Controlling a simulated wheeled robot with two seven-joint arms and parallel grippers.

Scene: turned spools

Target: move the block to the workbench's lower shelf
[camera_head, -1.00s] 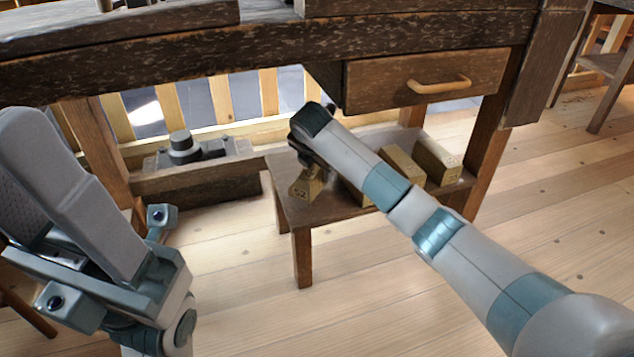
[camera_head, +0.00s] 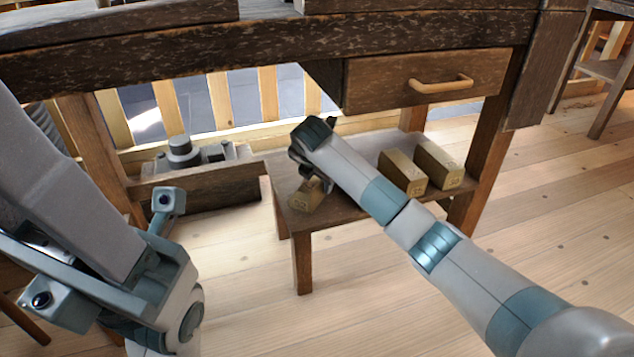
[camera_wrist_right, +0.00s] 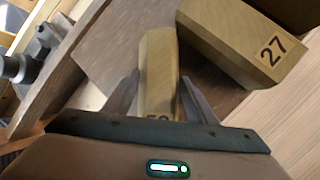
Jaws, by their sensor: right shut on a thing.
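A tan wooden block (camera_head: 305,194) is in my right gripper (camera_head: 312,176), at the left end of the workbench's lower shelf (camera_head: 345,206). In the right wrist view, the block (camera_wrist_right: 158,72) stands between the two fingers of my right gripper (camera_wrist_right: 158,92), and a number on its near end is partly cut off. The gripper is shut on it. I cannot tell whether the block's underside touches the shelf. My left arm shows at the left of the head view, but I cannot make out its gripper.
Two similar blocks (camera_head: 402,171) (camera_head: 438,164) lie on the shelf's right part. The wrist view shows a neighbouring block marked 27 (camera_wrist_right: 235,40) close to the held one. A drawer (camera_head: 425,80) hangs above. A wooden box with metal parts (camera_head: 200,185) stands left of the shelf.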

